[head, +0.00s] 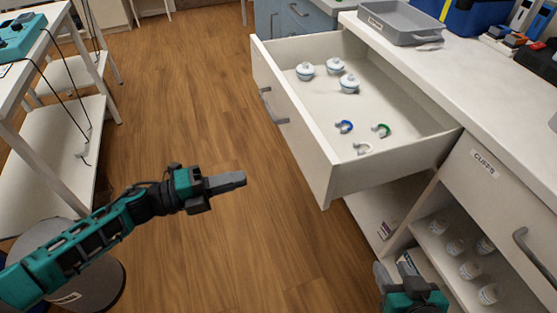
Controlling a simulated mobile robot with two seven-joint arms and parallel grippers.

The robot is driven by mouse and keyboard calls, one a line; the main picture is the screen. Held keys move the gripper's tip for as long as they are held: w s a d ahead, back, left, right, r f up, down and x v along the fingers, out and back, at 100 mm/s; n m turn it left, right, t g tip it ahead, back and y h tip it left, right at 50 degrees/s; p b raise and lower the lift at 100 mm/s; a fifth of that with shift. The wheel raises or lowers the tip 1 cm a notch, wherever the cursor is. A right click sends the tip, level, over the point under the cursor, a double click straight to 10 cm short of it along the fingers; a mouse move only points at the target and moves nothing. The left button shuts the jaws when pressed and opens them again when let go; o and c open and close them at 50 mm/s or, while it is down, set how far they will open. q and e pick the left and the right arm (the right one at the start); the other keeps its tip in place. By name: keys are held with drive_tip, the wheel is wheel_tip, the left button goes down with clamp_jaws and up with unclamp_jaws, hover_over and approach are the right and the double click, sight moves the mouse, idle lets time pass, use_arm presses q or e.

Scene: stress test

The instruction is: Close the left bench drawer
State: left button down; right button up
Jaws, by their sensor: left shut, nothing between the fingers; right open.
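The bench drawer (291,142) is white and pulled far out from the bench. Its front panel with a grey bar handle (272,106) faces left. Inside lie three pale lidded pots (335,66), and three small ring-like pieces, one blue (344,126), one green (381,130) and one white (363,148). My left gripper (238,180) is shut and empty, over the floor to the left of the drawer and apart from its front. My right gripper (392,279) is open at the bottom edge, below the drawer's near side; its fingers are only partly visible.
The white bench top (455,85) holds a grey tray (398,22) and a blue box (474,17). A closed drawer labelled CUFFS (484,165) sits nearer, above a shelf of several jars (470,270). A round stool (95,285) and white table stand left. Wooden floor between is clear.

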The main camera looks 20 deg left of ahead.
sight(309, 161)
use_arm(q)
drive_tip(key=x, duration=1.3)
drive_tip(key=shift+w+d+b, duration=0.2)
drive_tip(key=shift+d+b, duration=0.15)
